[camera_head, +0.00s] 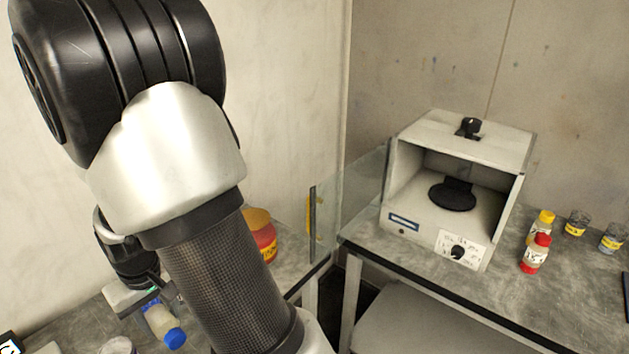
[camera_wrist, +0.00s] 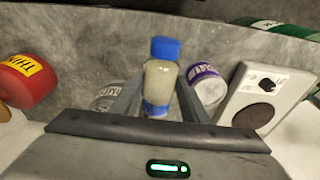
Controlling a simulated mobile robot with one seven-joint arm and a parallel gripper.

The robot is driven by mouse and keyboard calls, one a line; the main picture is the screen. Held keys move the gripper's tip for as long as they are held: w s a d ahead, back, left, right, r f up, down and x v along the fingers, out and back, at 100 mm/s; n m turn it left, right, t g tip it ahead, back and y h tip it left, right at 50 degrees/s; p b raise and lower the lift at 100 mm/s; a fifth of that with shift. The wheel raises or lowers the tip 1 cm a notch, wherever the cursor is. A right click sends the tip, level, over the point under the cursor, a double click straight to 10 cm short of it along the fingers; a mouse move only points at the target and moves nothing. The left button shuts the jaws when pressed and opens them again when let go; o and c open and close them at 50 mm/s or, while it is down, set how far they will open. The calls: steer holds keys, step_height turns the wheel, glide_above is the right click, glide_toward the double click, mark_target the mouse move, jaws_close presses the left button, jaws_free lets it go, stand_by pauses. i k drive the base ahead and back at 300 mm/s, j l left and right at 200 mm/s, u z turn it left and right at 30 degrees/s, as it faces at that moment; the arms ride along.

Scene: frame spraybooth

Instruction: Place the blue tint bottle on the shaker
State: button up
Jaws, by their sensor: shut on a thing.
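The blue tint bottle (camera_head: 162,322), with a blue cap and a pale label, is at the lower left of the head view, tilted there. In the wrist view the bottle (camera_wrist: 160,76) is between both fingers. My gripper (camera_wrist: 158,98) is shut on it; in the head view my gripper (camera_head: 150,299) is partly hidden by my arm. The shaker (camera_head: 411,222) is a white box on the right-hand bench, well apart from my gripper. Its front is open, with a round black platform (camera_head: 453,195) inside that looks empty. A clear panel (camera_head: 350,206) stands out from its left side.
A red and yellow container (camera_head: 261,238) stands behind my arm. Red-capped (camera_head: 535,254) and yellow-capped (camera_head: 541,225) bottles and small jars (camera_head: 577,223) stand right of the shaker. The wrist view shows a purple-labelled container (camera_wrist: 206,84) and a white device (camera_wrist: 262,97) near the bottle.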

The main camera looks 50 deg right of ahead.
mark_target(451, 208)
steer(key=k+l+z, duration=0.1)
steer(key=z, duration=0.3)
steer(key=k+l+z, duration=0.15)
steer(key=k+z, duration=0.2)
steer(key=i, duration=0.05)
